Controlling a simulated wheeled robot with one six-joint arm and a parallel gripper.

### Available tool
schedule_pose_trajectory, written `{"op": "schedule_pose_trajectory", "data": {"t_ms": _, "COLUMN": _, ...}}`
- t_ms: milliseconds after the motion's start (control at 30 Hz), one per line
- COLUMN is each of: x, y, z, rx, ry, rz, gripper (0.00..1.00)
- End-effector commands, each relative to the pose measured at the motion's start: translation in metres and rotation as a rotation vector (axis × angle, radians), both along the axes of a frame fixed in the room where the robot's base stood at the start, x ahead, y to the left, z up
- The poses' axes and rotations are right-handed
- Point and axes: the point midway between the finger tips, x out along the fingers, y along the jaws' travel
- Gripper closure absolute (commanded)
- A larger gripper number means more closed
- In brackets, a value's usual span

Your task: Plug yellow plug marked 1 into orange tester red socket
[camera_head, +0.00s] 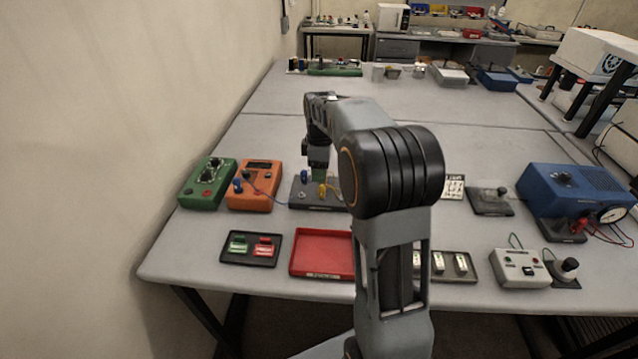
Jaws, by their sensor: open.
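The orange tester (262,171) stands at the left of the table, with a dark display on its upper face. A blue plug (238,185) is at its left side, with a thin wire near it. The red socket is too small to make out. A yellow plug (322,191) is at a dark stand (301,203) right of the tester; its number cannot be read. My gripper (318,163) is above this stand, pointing down, open. My arm hides part of the stand, and the fingertips are hard to make out against a green patch there.
A green meter box (208,183) stands close left of the tester. In front are a black tray (228,257) with green and red pieces and a red tray (322,240). A blue device (570,190) stands at the right. The table behind my arm is mostly clear.

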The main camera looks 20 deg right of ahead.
Motion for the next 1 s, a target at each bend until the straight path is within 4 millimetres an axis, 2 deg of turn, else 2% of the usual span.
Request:
{"op": "schedule_pose_trajectory", "data": {"t_ms": 233, "x": 0.006, "y": -0.014, "z": -0.006, "rx": 0.003, "ry": 0.013, "rz": 0.028, "gripper": 0.49}}
{"op": "schedule_pose_trajectory", "data": {"t_ms": 667, "x": 0.005, "y": -0.016, "z": -0.009, "rx": 0.002, "ry": 0.012, "rz": 0.022, "gripper": 0.49}}
{"op": "schedule_pose_trajectory", "data": {"t_ms": 1000, "x": 0.005, "y": -0.015, "z": -0.036, "rx": 0.003, "ry": 0.013, "rz": 0.025, "gripper": 0.49}}
